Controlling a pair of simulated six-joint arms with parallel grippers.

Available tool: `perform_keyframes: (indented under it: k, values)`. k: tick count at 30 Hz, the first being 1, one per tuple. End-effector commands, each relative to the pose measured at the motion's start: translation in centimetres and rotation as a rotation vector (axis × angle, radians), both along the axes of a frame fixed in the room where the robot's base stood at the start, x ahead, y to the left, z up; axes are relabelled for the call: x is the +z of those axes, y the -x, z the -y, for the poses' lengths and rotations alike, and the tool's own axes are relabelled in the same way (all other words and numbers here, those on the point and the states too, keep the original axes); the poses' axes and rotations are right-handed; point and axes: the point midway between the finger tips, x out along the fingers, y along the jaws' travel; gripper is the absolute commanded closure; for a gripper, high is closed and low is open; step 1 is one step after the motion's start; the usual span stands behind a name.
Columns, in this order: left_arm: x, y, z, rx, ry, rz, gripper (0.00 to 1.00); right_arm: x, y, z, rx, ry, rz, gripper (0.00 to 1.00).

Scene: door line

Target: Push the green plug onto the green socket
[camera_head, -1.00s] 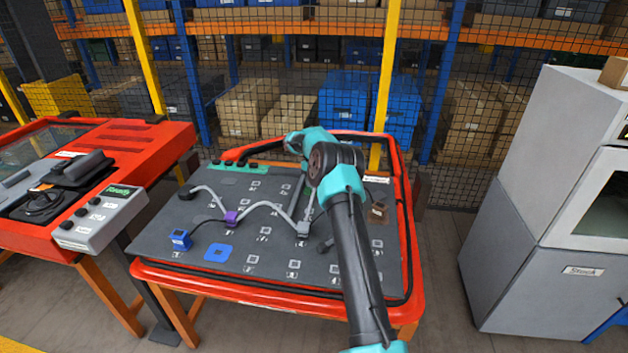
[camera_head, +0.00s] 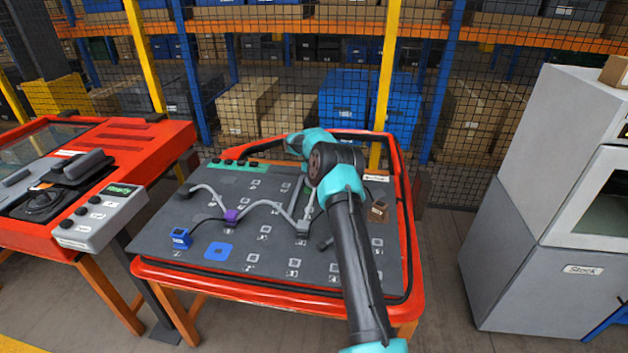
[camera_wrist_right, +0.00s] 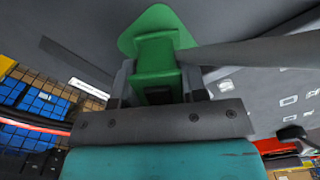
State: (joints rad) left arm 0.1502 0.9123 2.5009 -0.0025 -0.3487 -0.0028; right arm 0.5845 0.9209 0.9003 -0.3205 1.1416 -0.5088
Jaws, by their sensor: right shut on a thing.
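The green plug (camera_wrist_right: 155,65) sits between the fingers of my right gripper (camera_wrist_right: 158,90) in the right wrist view. The gripper is shut on it. A flat green pad, which looks like the green socket (camera_wrist_right: 157,20), shows directly beyond the plug. I cannot tell whether the plug is fully seated on it or just above it. A grey cable (camera_wrist_right: 260,50) runs off to the right from the plug. In the head view my right arm stands over the board and hides the plug and the fingertips. My left gripper is not in view.
The grey board (camera_head: 165,220) has a raised red rim (camera_head: 240,285). The grey cable (camera_head: 265,205) crosses it past a purple clip (camera_head: 232,215). A blue block (camera_head: 180,238), a blue pad (camera_head: 218,252) and a brown block (camera_head: 378,211) are on the board. A grey cabinet (camera_head: 540,200) stands right.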

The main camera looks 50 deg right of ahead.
Motion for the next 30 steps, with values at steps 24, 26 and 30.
perform_keyframes:
  k: [24, 26, 30]
  values:
    - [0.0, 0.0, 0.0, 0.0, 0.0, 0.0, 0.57, -1.03, 0.01, -0.02, 0.0, -0.001, -0.001, 1.0]
    - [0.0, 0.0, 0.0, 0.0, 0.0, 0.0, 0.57, -1.05, 0.01, -0.02, 0.0, -0.001, -0.001, 1.0]
    - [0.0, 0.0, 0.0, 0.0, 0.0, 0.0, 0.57, -1.06, 0.02, -0.02, 0.0, -0.001, -0.001, 0.49]
